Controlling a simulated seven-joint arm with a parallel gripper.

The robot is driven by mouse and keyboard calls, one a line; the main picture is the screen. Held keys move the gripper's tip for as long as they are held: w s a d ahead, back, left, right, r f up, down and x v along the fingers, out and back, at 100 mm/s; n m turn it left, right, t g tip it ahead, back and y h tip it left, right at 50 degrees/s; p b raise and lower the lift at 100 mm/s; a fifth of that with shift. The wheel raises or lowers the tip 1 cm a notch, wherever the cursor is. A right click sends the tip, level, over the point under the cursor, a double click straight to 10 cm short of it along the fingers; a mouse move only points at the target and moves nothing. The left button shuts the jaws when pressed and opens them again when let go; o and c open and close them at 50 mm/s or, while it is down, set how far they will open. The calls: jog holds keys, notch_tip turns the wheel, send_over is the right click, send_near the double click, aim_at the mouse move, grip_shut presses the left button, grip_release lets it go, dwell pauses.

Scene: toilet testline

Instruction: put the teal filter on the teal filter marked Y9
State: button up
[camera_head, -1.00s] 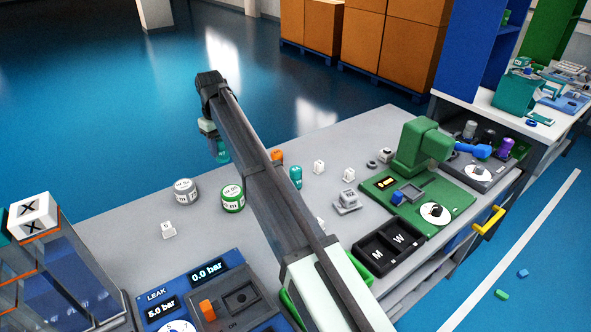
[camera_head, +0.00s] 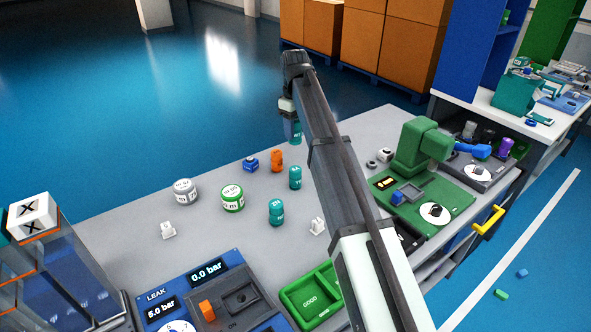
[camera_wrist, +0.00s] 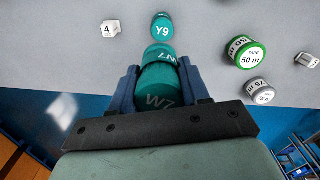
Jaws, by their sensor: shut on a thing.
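My gripper (camera_wrist: 163,85) is shut on a teal filter (camera_wrist: 160,98) with W7 on its face. In the head view the held filter (camera_head: 296,133) hangs in the air beyond the table's far edge in the picture. The teal filter marked Y9 (camera_wrist: 162,28) stands on the table ahead of the gripper in the wrist view, apart from it. Two teal filters stand upright on the table in the head view, one nearer (camera_head: 276,212) and one farther (camera_head: 295,178).
A green-rimmed tape roll (camera_head: 232,198) and a grey roll (camera_head: 185,192) stand left of the filters. Orange (camera_head: 277,160) and blue (camera_head: 250,164) parts sit behind. A small white block (camera_head: 317,226), green tray (camera_head: 310,299) and blue leak panel (camera_head: 200,295) are nearer.

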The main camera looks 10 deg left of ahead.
jog(key=n, duration=0.3)
jog(key=shift+s+d+f, duration=0.1)
jog(key=shift+s, duration=0.3)
send_over(295, 169)
jog(key=shift+n, duration=0.3)
jog(key=shift+f, duration=4.95)
jog(key=shift+f, duration=0.1)
jog(key=o, duration=1.1)
notch_tip(295, 169, up, 12)
jog(key=shift+r, duration=0.15)
